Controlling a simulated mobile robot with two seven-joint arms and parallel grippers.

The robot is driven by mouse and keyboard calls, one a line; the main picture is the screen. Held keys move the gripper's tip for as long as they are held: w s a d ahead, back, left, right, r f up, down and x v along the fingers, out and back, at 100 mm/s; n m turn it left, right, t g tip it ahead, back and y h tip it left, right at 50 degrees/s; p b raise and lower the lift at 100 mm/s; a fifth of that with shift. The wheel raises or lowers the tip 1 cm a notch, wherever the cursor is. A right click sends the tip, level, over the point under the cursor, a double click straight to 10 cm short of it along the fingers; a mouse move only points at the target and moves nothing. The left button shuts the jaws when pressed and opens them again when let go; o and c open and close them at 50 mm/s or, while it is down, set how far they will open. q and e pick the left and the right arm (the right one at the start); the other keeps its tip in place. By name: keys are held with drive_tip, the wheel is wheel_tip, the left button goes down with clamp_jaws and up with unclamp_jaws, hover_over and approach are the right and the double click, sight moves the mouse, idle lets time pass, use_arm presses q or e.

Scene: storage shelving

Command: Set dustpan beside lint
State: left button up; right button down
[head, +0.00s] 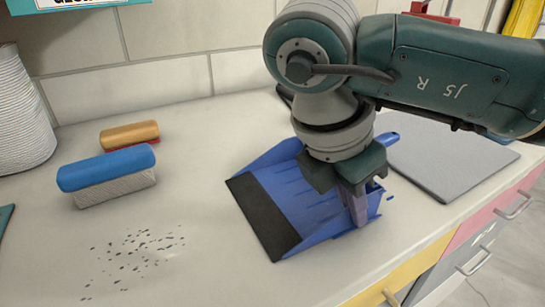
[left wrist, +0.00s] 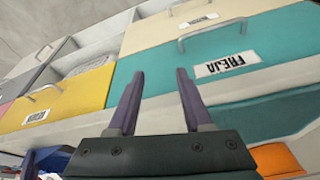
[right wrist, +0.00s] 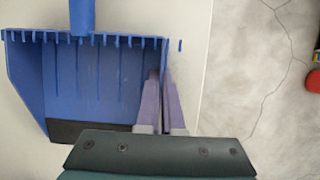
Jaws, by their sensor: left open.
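The blue dustpan (head: 300,195) with a dark front lip lies on the counter, its lip toward the left and its handle toward the back right. The lint (head: 130,255), a scatter of dark specks, is on the counter left of the dustpan, with a clear gap between. My right gripper (head: 358,215) is at the dustpan's near right side. In the right wrist view its fingers (right wrist: 161,85) are close together on either side of the dustpan's (right wrist: 95,80) side wall, pinching it. My left gripper (left wrist: 155,75) is open and empty in front of drawer fronts; the head view does not show it.
A blue brush (head: 105,175) and an orange-topped brush (head: 130,135) lie behind the lint. A white ribbed container (head: 20,120) stands at the back left. A grey flat slab (head: 450,158) lies right of the dustpan. Drawers (head: 400,275) line the counter's front.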

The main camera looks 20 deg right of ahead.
drive_tip(key=shift+w+r, duration=0.1)
drive_tip(key=shift+f, duration=0.2)
drive_tip(key=c, duration=1.1)
unclamp_jaws()
